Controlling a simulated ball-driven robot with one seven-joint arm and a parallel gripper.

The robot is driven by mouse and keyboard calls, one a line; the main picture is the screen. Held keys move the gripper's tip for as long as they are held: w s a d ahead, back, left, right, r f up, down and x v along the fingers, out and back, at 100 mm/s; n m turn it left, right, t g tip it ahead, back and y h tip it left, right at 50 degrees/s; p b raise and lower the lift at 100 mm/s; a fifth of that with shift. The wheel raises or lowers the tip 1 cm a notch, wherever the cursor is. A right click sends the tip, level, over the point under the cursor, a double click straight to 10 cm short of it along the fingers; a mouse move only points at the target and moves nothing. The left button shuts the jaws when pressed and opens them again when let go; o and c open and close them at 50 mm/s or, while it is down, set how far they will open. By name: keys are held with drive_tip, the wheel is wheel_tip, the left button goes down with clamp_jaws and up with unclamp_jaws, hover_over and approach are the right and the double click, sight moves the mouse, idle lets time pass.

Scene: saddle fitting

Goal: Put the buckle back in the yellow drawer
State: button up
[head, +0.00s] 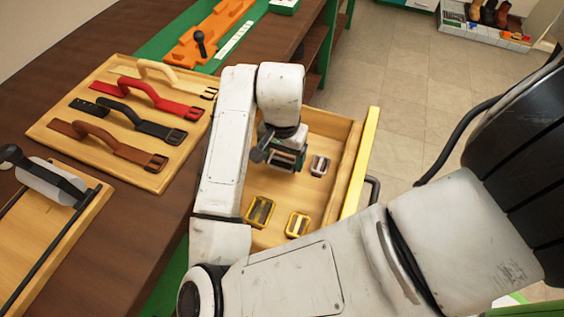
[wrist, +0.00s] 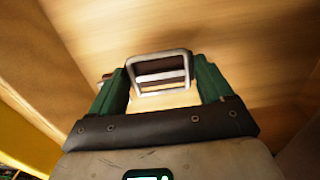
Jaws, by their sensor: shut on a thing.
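The drawer (head: 345,155) with the yellow front (head: 361,160) is pulled open beside the bench. My gripper (head: 286,158) points down over the inside of the drawer. In the wrist view, its green fingers (wrist: 161,78) are shut on a silver rectangular buckle (wrist: 160,56) with a crossbar.
In the drawer lie a silver buckle (head: 319,166) right of my gripper and two gold buckles, one left (head: 260,211) and one right (head: 297,225), near the front of the picture. A board (head: 60,125) with several straps lies on the bench (head: 150,222).

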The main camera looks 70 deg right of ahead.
sight(282, 159)
drive_tip(key=shift+w+d+f+b, duration=0.15)
drive_tip(key=shift+f+b, duration=0.15)
drive_tip(key=shift+f, duration=1.4)
drive_tip(key=shift+f, duration=0.3)
drive_tip(key=o, duration=1)
drive_tip(key=shift+r, duration=0.1)
drive_tip(key=shift+c, duration=0.2)
wheel_tip(282, 159, up, 12)
drive_tip(key=p, duration=0.3)
drive_tip(key=shift+r, duration=0.2)
